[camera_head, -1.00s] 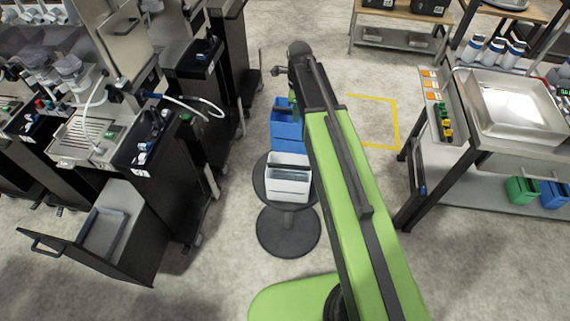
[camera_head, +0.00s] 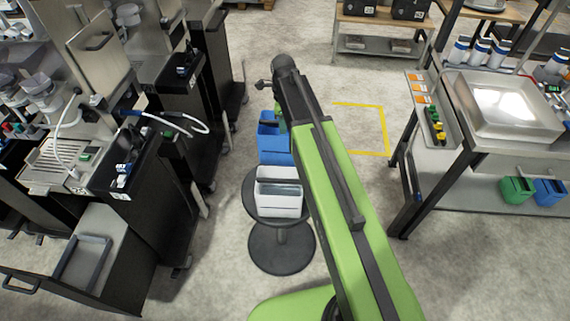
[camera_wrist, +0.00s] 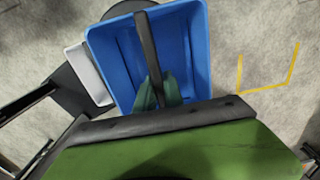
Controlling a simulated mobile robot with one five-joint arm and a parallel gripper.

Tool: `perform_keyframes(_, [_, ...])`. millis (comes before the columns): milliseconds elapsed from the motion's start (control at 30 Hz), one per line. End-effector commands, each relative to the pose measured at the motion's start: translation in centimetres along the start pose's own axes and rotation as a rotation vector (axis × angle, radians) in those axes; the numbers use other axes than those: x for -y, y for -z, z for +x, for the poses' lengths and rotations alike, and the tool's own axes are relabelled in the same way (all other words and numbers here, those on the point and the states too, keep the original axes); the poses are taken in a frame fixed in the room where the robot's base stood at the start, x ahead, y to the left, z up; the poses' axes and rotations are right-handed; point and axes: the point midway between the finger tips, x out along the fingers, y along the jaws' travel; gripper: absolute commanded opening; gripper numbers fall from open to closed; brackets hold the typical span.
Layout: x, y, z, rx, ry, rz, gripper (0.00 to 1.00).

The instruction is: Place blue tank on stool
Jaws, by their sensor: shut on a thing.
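The blue tank (camera_head: 273,143) is an open box with a dark bar handle (camera_wrist: 149,45) across its top. My gripper (camera_wrist: 157,91) is shut on it at the handle, in the wrist view. In the head view the tank hangs behind the stool, partly hidden by my arm. The round dark stool (camera_head: 252,205) stands in front of my base. A white tank (camera_head: 279,192) with a dark handle sits on the stool and covers much of its seat.
An open drawer (camera_head: 85,262) juts out at the lower left below the dispenser row. A bench with a steel sink (camera_head: 503,105) stands at the right, with a green bin (camera_head: 516,190) and another blue bin (camera_head: 550,191) on its lower shelf. A yellow floor marking (camera_head: 384,130) lies behind.

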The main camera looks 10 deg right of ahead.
Motion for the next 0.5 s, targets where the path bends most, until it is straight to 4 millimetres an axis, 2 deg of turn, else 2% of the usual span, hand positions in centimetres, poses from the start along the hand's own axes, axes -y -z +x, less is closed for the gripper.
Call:
perform_keyframes(33, [0.0,-0.1,2.9,0.0,0.0,-0.001,0.0])
perform_keyframes(300, [-0.1,-0.1,9.6,0.0,0.0,-0.002,0.0])
perform_keyframes(400, [-0.1,-0.1,10.4,0.0,0.0,-0.002,0.0])
perform_keyframes(500, [-0.1,-0.2,10.1,0.0,0.0,-0.002,0.0])
